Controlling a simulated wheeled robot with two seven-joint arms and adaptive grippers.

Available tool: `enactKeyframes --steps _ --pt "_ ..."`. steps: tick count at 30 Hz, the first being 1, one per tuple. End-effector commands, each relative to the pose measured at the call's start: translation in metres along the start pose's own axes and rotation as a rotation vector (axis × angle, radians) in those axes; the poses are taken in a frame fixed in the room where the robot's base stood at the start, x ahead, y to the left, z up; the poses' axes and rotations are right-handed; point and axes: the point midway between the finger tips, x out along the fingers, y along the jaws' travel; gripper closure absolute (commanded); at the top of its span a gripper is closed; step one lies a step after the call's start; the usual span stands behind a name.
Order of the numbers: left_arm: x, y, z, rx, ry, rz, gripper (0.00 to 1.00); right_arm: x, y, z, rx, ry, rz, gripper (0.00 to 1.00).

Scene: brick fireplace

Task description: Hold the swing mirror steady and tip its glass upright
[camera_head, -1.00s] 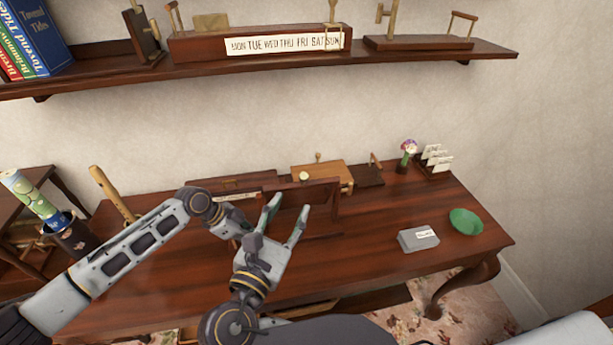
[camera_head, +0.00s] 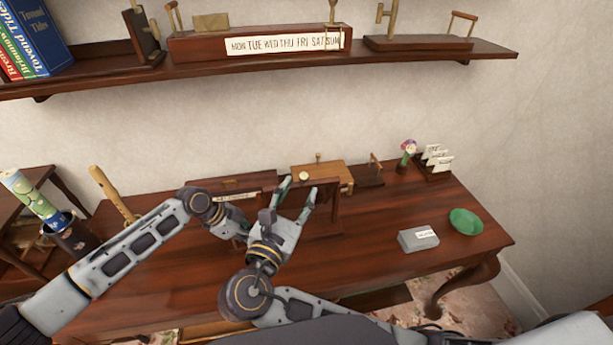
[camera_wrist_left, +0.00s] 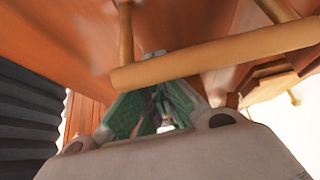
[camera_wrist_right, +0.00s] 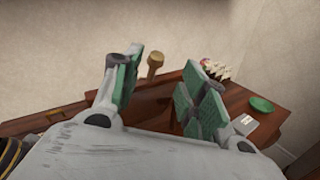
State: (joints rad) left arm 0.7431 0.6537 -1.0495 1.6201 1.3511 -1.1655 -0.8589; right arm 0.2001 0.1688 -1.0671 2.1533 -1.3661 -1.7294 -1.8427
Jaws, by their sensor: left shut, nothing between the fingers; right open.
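What looks like the swing mirror (camera_head: 332,208), a dark wooden frame with an upright side, stands on the desk and is partly hidden behind my right gripper. I cannot make out its glass or tilt. My right gripper (camera_head: 298,196) is open and empty, its fingertips at the frame's upper edge. In the right wrist view, dark wood (camera_wrist_right: 155,98) and a wooden knob (camera_wrist_right: 154,64) show beyond its parted fingers. My left gripper (camera_head: 232,224) is low at the frame's left, mostly hidden by its own wrist. In the left wrist view its fingers (camera_wrist_left: 160,110) are shut, near a wooden rod (camera_wrist_left: 215,60).
Behind stand a lighter wooden box (camera_head: 322,176), a flower figure (camera_head: 408,152) and a card rack (camera_head: 435,160). A grey labelled box (camera_head: 418,239) and a green bowl (camera_head: 466,221) sit at the right. A shelf (camera_head: 420,60) hangs above. The desk's front right is clear.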

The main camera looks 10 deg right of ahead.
Motion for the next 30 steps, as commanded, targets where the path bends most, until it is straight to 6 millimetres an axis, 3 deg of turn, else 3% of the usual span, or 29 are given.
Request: enactKeyframes --steps 15,29,30 --pt "0.000 0.000 0.000 0.000 0.000 0.000 1.00 0.061 0.000 0.000 -0.001 -0.001 0.000 0.58" --pt "0.000 0.000 0.000 0.000 0.000 0.000 1.00 0.069 0.000 0.000 -0.001 0.001 0.000 0.58" --pt "0.000 0.000 0.000 0.000 0.000 0.000 1.00 0.068 0.000 0.000 -0.001 0.000 0.000 0.62"
